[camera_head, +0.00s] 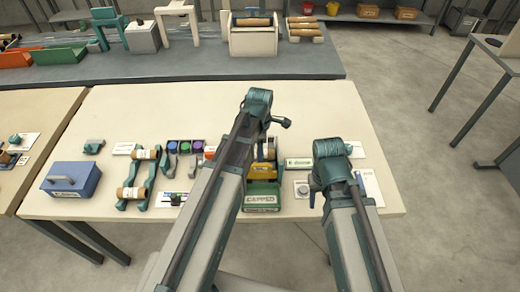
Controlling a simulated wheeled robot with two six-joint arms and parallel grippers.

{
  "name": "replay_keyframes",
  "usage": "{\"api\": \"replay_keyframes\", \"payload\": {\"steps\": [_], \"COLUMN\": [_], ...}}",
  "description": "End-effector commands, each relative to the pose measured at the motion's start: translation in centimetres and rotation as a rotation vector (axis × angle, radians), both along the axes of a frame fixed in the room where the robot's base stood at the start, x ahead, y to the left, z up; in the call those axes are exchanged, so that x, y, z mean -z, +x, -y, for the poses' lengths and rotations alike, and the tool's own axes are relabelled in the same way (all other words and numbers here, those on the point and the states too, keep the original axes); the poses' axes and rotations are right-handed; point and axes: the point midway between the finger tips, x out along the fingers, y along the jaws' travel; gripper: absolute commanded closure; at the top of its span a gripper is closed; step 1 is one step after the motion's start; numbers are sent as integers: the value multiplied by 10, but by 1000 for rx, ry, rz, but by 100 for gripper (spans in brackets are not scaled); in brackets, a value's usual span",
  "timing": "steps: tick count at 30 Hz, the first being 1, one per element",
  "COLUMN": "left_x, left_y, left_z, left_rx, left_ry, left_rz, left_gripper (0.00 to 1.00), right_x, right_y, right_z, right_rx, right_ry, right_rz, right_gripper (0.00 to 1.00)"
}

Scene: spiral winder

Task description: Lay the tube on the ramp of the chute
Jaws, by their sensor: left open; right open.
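Two brown cardboard tubes with pale labels, a far tube (147,154) and a near tube (131,193), lie across a teal rack (152,179) on the table's left half. A yellow piece (264,170) stands behind a green box (262,197) with a "CAPPED" label, partly hidden by my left arm. I cannot tell which piece is the chute's ramp. My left gripper (283,122) is right of the rack, above the table; my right gripper (314,190) is right of the green box. Both are open, fingers mostly hidden, with no tube visible in either.
A blue box (71,178) with a handle stands at the table's left. Small coloured holders (184,147) sit right of the rack. A "done" sign (298,162) stands near my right arm. The table's far middle is clear. A grey bench (180,68) with machines runs behind.

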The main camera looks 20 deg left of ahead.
Motion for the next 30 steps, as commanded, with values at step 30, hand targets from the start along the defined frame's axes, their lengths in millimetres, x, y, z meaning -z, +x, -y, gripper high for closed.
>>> {"api": "replay_keyframes", "payload": {"steps": [30], "left_x": [-96], "left_y": [-2], "left_z": [1], "left_rx": [1], "left_ry": [-1], "left_rz": [-5], "left_gripper": [22], "right_x": [-96], "right_y": [0], "right_z": [0], "right_rx": [-2], "right_ry": [0], "right_rz": [0], "right_gripper": [50]}}
